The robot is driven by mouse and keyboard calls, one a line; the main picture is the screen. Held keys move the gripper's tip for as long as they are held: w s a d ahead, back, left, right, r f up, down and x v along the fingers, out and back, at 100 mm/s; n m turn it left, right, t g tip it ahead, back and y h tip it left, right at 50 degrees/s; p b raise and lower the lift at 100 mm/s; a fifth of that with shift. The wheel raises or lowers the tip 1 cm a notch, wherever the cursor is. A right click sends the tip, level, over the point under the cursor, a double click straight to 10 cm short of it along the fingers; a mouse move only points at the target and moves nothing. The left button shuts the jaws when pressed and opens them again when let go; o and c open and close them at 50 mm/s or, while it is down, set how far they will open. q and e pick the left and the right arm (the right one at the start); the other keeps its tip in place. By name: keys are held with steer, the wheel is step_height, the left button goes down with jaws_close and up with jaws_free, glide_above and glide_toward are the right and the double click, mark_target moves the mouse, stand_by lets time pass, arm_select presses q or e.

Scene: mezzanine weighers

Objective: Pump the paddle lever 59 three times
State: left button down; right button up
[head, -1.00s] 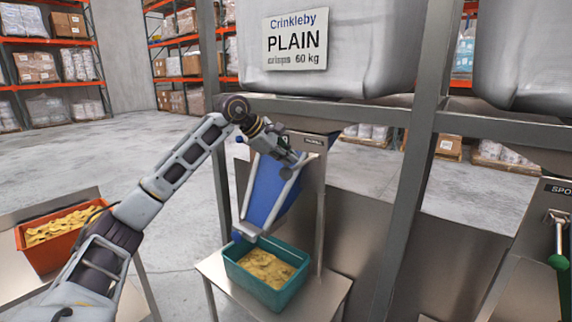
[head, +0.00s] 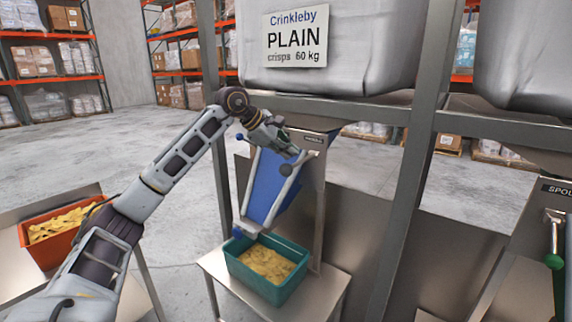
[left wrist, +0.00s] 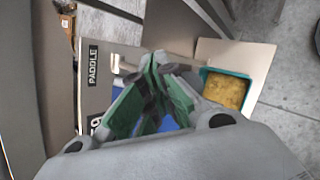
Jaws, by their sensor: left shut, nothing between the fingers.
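The paddle station has a slanted blue chute (head: 266,188) between grey side rails under a steel housing. In the left wrist view its plate reads PADDLE (left wrist: 93,66), and a partly hidden 59 shows beside the fingers. A rod with a blue ball (head: 239,137) sticks out at the chute's upper left. A dark round knob (head: 286,169) shows in front of the chute; I cannot tell which is the lever. My left gripper (head: 294,151) is shut and empty at the chute's top, just above the dark knob. Its green fingers (left wrist: 155,95) hide part of the housing. My right gripper is out of view.
A teal bin of crisps (head: 236,272) stands on a steel table (head: 326,290) below the chute. An orange bin of crisps (head: 47,258) stands at left.

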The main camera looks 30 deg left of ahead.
arm_select(q)
steer(key=shift+r, duration=0.25)
steer(key=shift+r+p, duration=0.8)
steer(key=shift+p, duration=0.15)
steer(key=shift+r+p, duration=1.15)
steer(key=shift+r, duration=0.35)
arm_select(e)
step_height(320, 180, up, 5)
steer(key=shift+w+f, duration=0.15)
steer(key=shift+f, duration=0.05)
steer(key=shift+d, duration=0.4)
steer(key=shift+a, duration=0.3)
